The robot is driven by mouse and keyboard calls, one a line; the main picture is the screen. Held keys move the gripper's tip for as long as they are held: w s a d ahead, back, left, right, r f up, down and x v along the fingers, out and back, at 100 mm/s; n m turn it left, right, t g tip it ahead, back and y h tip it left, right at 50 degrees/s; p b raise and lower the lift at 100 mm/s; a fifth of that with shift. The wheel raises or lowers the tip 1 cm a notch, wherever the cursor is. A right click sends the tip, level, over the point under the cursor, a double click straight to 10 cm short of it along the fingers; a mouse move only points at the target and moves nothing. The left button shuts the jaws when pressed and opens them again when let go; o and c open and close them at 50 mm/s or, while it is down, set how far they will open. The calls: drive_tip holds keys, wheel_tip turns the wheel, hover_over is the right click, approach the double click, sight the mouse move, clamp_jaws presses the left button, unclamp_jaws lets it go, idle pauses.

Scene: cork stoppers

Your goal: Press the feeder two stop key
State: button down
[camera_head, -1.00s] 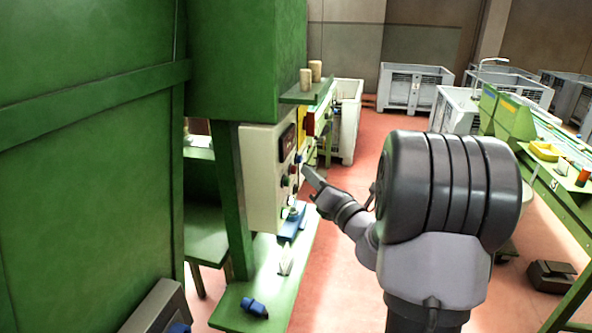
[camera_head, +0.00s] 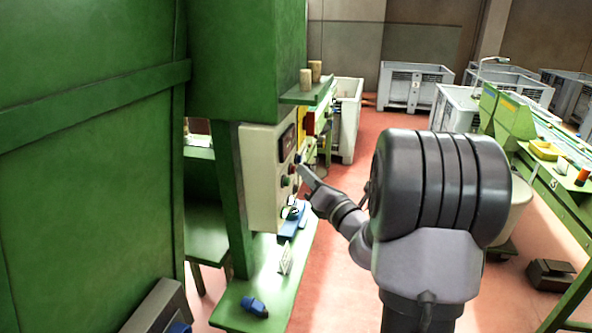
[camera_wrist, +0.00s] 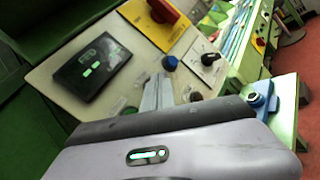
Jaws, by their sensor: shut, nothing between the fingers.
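A beige control panel (camera_head: 258,185) is mounted on the green machine, seen at an angle in the head view. In the wrist view, the panel (camera_wrist: 50,78) bears a dark display (camera_wrist: 90,68), a blue button (camera_wrist: 170,62) and a black knob (camera_wrist: 208,58) on a white plate. A dark green button (camera_wrist: 128,111) and a reddish one (camera_wrist: 193,96) are partly hidden behind my wrist. I cannot read which key is feeder two stop. My gripper (camera_head: 303,172) is shut and empty, its tips close to the panel face; in the wrist view the fingers (camera_wrist: 158,92) point just below the blue button. Contact cannot be told.
A red switch on a yellow plate (camera_wrist: 160,14) sits at the panel's top. A green shelf with corks (camera_head: 306,92) juts out above the panel.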

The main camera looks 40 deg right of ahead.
drive_tip(key=shift+w+a, duration=0.1)
idle(0.5)
drive_tip(key=shift+s+d, duration=0.55)
drive_tip(key=shift+s, duration=0.05)
drive_tip(key=s+d, duration=0.3)
drive_tip(key=shift+s+d, duration=0.15)
drive_tip(key=shift+s, duration=0.25)
idle(0.6)
